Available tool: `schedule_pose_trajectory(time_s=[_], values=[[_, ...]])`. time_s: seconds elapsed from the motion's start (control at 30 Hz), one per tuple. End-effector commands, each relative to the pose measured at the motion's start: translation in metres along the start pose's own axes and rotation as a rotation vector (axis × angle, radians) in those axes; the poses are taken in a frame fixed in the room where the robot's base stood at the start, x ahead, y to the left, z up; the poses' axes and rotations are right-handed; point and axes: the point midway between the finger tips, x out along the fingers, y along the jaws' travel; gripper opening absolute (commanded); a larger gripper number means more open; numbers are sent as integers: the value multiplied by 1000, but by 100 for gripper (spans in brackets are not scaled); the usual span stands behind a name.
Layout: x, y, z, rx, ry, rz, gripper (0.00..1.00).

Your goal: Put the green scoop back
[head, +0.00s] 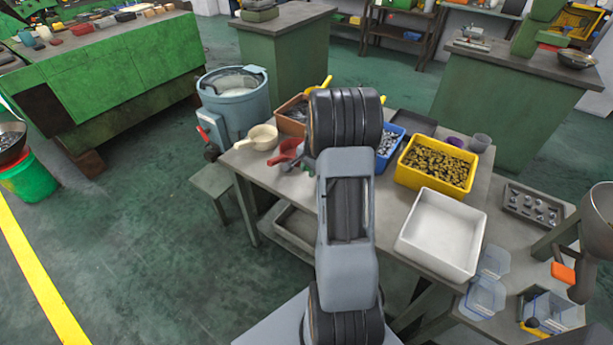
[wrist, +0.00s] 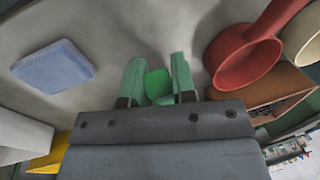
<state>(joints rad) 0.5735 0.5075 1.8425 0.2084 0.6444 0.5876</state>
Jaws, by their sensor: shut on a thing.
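In the wrist view my gripper (wrist: 158,60) has two green fingers. They are shut on a green piece, the green scoop (wrist: 157,84). Only a small rounded part of the scoop shows between the fingers; the rest is hidden. Behind it is the grey tabletop (wrist: 140,30); I cannot tell whether the scoop touches it. A red scoop (wrist: 243,58) lies just right of the gripper, with a cream scoop (wrist: 303,38) beyond it. The red scoop (head: 287,152) and cream scoop (head: 263,137) lie on the table's left part.
A brown bin (head: 285,124), a blue bin (head: 397,133) and a yellow bin (head: 412,181) of brass-coloured parts stand on the table. An empty white tray (head: 441,228) is nearer. A flat pale-blue block (wrist: 53,68) lies left of the gripper. Bare tabletop lies between.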

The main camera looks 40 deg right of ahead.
Motion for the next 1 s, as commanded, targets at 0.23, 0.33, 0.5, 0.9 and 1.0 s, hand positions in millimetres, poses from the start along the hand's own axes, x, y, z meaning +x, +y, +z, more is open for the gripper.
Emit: schedule_pose_trajectory(time_s=[0.23,0.33,0.5,0.9,1.0], values=[[20,-2,2,-1,-2,2,0],[32,1,2,0,-2,2,0],[37,2,2,-1,1,-1,0],[40,2,2,-1,1,0,37],[40,2,2,-1,1,0,47]])
